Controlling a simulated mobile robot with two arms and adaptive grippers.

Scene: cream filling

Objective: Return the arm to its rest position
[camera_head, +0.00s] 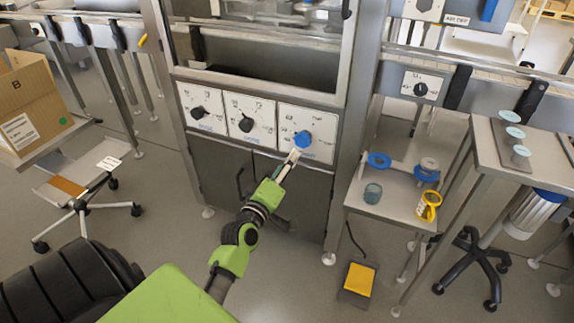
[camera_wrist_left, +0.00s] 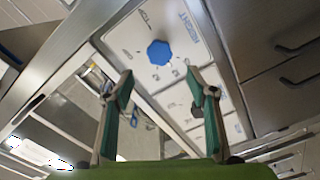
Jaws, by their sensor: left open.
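My green left arm reaches up to the machine's front panel in the head view. My left gripper (camera_head: 292,160) is just below the blue knob (camera_head: 302,139) on the rightmost white dial plate (camera_head: 307,122). In the left wrist view, my left gripper (camera_wrist_left: 160,92) has its two green-padded fingers spread wide, with nothing between them. The blue knob (camera_wrist_left: 159,53) is ahead of the fingertips, with a visible gap. My right gripper is not in view.
Two black knobs (camera_head: 246,124) sit on plates to the left. A metal side table (camera_head: 390,200) stands right of the machine, holding a glass jar (camera_head: 372,193) and blue and yellow parts. A yellow pedal (camera_head: 359,280) lies on the floor. An office chair (camera_head: 85,190) and cardboard box (camera_head: 30,105) are at left.

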